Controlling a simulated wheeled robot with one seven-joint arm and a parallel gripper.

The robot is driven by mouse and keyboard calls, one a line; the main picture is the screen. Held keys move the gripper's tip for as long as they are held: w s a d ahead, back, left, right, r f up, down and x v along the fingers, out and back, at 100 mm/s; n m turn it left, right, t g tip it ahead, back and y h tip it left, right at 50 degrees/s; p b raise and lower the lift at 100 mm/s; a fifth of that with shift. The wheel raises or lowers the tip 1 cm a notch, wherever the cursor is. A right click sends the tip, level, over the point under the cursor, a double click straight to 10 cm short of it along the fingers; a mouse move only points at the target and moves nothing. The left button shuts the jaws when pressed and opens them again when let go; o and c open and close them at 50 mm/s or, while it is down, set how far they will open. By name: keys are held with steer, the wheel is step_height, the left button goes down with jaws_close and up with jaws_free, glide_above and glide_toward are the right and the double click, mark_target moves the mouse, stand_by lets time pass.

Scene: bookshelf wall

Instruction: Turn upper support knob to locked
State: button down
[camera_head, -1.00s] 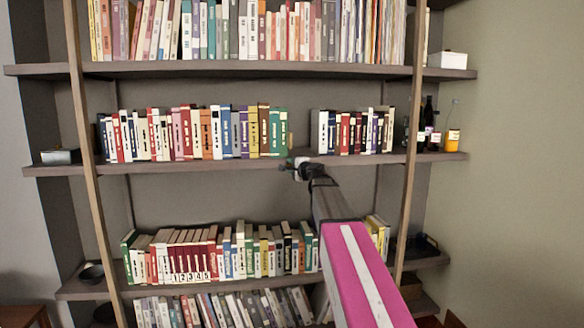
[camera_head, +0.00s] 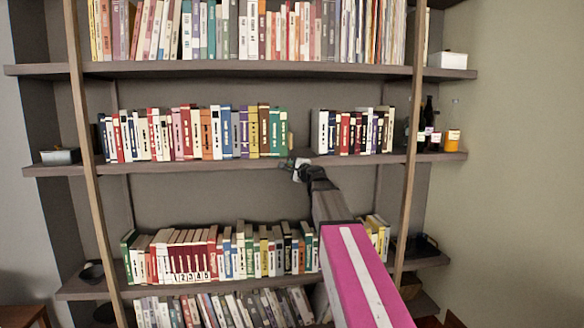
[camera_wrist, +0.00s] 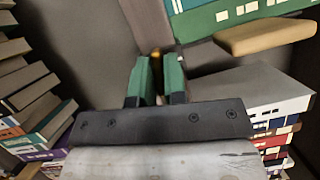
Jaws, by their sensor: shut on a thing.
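My gripper (camera_head: 292,162) is at the front edge of the middle shelf (camera_head: 225,163), just right of the green book at the end of the left book row. In the wrist view, its two green fingers (camera_wrist: 154,72) are close together. A small orange-brown piece (camera_wrist: 155,52) shows between the fingertips; I take it for the upper support knob, and the fingers are shut on it. Most of the knob is hidden by the fingers, so its turned position and any locked mark cannot be read.
A tan block (camera_wrist: 265,36) lies close to the right of the fingers in the wrist view, beside green books. Book rows stand left and right of the gripper on the middle shelf. Bottles (camera_head: 430,128) stand at its right end. Open space lies below this shelf.

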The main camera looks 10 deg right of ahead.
steer(key=m+t, duration=0.1)
steer(key=m, duration=0.3)
steer(key=shift+f+m+t, duration=0.1)
steer(key=shift+m+t, duration=0.3)
steer(key=m+t+h, duration=0.1)
steer(key=m, duration=0.4)
steer(key=shift+t+h, duration=0.4)
steer(key=shift+m, duration=0.4)
steer(key=c, duration=1.2)
jaws_free()
steer(key=v, duration=1)
steer(key=shift+s, duration=0.4)
steer(key=shift+f, duration=0.2)
